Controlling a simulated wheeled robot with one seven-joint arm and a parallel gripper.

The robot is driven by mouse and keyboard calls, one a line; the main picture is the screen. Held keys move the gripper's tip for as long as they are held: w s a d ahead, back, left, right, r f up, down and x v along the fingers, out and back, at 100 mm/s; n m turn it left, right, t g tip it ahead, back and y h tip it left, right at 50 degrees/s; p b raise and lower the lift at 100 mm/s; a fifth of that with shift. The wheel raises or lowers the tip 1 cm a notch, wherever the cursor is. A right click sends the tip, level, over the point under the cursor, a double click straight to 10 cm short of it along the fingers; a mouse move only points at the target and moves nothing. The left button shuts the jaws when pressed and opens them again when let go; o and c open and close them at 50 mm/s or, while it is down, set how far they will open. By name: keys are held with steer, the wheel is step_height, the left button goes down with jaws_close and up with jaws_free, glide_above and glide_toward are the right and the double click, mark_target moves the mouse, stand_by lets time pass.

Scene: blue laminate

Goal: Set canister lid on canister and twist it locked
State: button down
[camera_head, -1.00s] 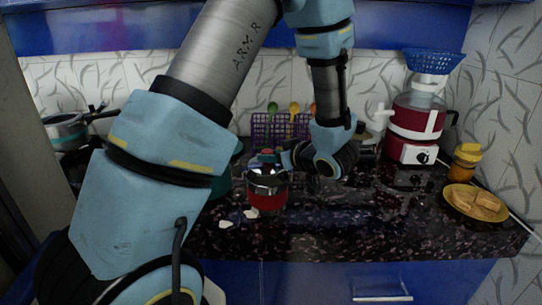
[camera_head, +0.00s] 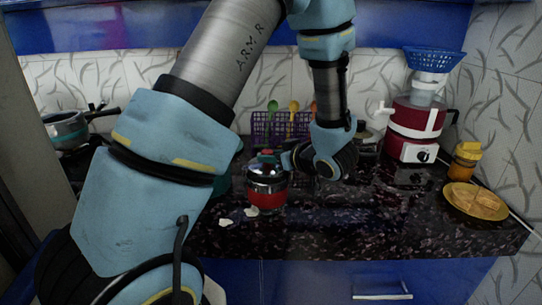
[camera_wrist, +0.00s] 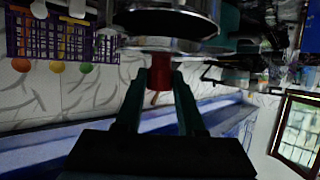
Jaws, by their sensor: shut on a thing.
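The canister (camera_head: 267,199) stands upright on the dark speckled counter, with a red body showing below its shiny metal top. The silver canister lid (camera_head: 266,174) is on top of it, roughly level, with a red knob (camera_head: 267,153). I cannot tell whether the lid is locked. My gripper (camera_head: 279,158) reaches in from the right and is shut on the lid's knob. In the wrist view, the gripper's dark fingers (camera_wrist: 158,76) hold the red knob on both sides, and the lid (camera_wrist: 185,45) spreads beyond it. The canister's far side is hidden.
A purple rack (camera_head: 270,128) with colored spoons stands behind. A red and white appliance (camera_head: 416,128) is at the right, near a yellow-capped jar (camera_head: 467,158) and a plate of bread (camera_head: 455,204). White scraps (camera_head: 225,222) lie by the canister. The front middle counter is clear.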

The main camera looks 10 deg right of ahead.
steer(key=shift+f+b, duration=0.35)
steer(key=shift+f, duration=0.4)
steer(key=shift+f+b, duration=0.3)
steer(key=shift+f, duration=0.3)
stand_by(0.6)
steer(key=shift+n, duration=0.3)
steer(key=n+g+y, duration=0.2)
steer(key=n+y, duration=0.1)
steer(key=n+g+y, duration=0.1)
steer(key=shift+w+d+g, duration=0.25)
steer(key=shift+d+g, duration=0.05)
steer(key=n+g+y, duration=0.1)
steer(key=n+g, duration=0.2)
steer(key=n+g+y, duration=0.1)
steer(key=shift+w+d+n+g+y, duration=0.1)
steer(key=shift+w+n+g+y, duration=0.15)
steer(key=shift+n+g+y, duration=0.05)
steer(key=n+g, duration=0.4)
steer(key=shift+w+g+y, duration=0.3)
steer(key=shift+w+g, duration=0.05)
steer(key=shift+g, duration=0.05)
steer(key=n+g, duration=0.1)
steer(key=n+g+h, duration=0.1)
steer(key=n+g, duration=0.2)
steer(key=shift+w+n+g, duration=0.25)
steer(key=shift+n+g, duration=0.05)
steer(key=shift+g, duration=0.1)
